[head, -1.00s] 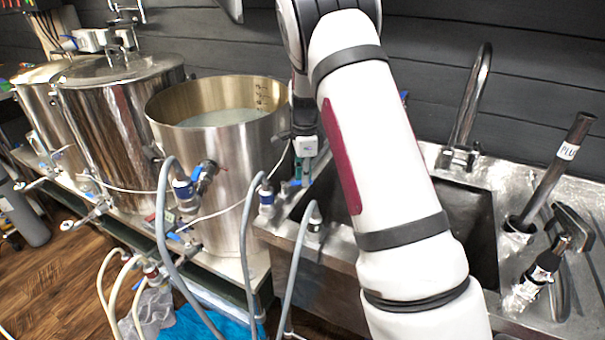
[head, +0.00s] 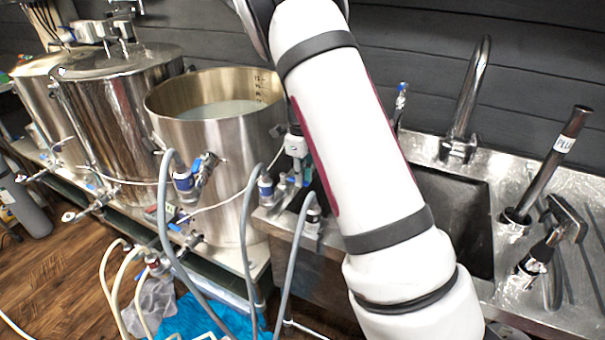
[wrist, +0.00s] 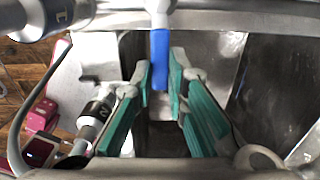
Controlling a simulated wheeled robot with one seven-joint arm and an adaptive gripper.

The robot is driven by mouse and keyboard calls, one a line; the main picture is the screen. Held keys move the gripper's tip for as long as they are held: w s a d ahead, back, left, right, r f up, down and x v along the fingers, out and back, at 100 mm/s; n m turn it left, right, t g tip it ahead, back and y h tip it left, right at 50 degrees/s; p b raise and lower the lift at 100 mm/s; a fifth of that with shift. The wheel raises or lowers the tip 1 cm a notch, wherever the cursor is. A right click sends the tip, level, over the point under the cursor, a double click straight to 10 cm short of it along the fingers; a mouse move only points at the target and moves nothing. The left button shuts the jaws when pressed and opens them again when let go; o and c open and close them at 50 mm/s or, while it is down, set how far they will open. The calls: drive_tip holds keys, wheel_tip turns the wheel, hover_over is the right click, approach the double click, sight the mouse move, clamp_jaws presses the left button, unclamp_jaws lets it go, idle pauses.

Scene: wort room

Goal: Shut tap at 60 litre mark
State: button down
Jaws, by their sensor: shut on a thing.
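An open steel kettle (head: 225,150) holds cloudy pale liquid (head: 222,109) below its rim. Dark volume marks (head: 260,85) run down its inner wall, but their figures are too small to read. In the wrist view, my gripper (wrist: 162,68) has its teal-padded fingers on either side of a blue tap handle (wrist: 160,52), shut on it. The handle hangs from a pale stem at the top of that view.
A sink (head: 455,215) with a curved faucet (head: 470,95) lies right of my arm. Lidded steel vessels (head: 120,110) stand left of the kettle. Grey hoses (head: 245,235) rise in front. A blue cloth (head: 195,318) lies below them.

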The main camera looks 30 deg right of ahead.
idle(0.4)
drive_tip(key=c, duration=1.6)
unclamp_jaws()
drive_tip(key=shift+r, duration=0.1)
wheel_tip(320, 180, up, 12)
drive_tip(key=shift+f, duration=0.1)
